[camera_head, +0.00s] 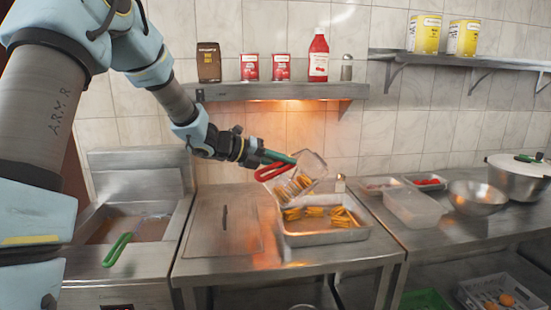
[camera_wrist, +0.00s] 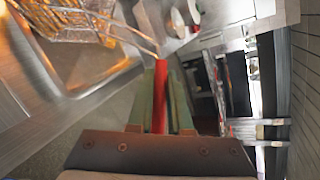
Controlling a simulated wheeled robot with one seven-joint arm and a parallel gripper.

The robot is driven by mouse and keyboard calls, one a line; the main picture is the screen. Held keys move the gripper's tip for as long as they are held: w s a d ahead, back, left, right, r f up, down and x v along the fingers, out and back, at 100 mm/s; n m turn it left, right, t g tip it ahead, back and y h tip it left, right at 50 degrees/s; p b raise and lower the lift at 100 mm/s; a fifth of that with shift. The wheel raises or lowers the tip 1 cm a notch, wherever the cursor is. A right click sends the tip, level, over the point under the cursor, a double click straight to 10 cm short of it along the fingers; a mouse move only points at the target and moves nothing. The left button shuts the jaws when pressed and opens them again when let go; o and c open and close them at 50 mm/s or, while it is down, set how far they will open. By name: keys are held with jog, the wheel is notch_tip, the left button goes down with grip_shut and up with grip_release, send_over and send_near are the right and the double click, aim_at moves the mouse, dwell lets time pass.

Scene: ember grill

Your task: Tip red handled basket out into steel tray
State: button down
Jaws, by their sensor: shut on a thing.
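The red handled basket (camera_head: 311,166) is a wire basket, held tilted steeply above the steel tray (camera_head: 325,239). My gripper (camera_head: 277,162) is shut on its red handle, which lies between the two greenish fingers (camera_wrist: 160,100) in the wrist view. Orange-yellow fries show at the basket's lower side, and several lie in the tray below. I cannot tell how many fries are still inside the basket. In the wrist view, part of the basket (camera_wrist: 75,20) shows at the top left over the tray (camera_wrist: 108,78).
A fryer with a green handle (camera_head: 118,250) stands at left. A flat steel lid (camera_head: 222,225) lies left of the tray. A clear container (camera_head: 414,207), a steel bowl (camera_head: 478,198) and a pot (camera_head: 519,180) stand at right. A low shelf (camera_head: 285,91) with bottles and tins hangs behind.

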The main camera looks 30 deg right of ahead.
jog(key=s+d+f+m+t+y+b, duration=0.1)
jog(key=s+f+m+t+y+b, duration=0.1)
jog(key=f+b, duration=0.6)
jog(key=s+d+f+m+t+y+b, duration=0.1)
jog(key=s+f+m+t+b, duration=0.3)
jog(key=b, duration=1.2)
jog(key=s+d+f+m+t+y+b, duration=0.2)
jog(key=s+f+m+t+b, duration=0.2)
jog(key=f+b, duration=0.8)
jog(key=shift+s+d+f+t+y+b, duration=0.3)
jog(key=shift+s+t, duration=0.2)
jog(key=shift+t, duration=0.9)
jog(key=shift+r, duration=0.1)
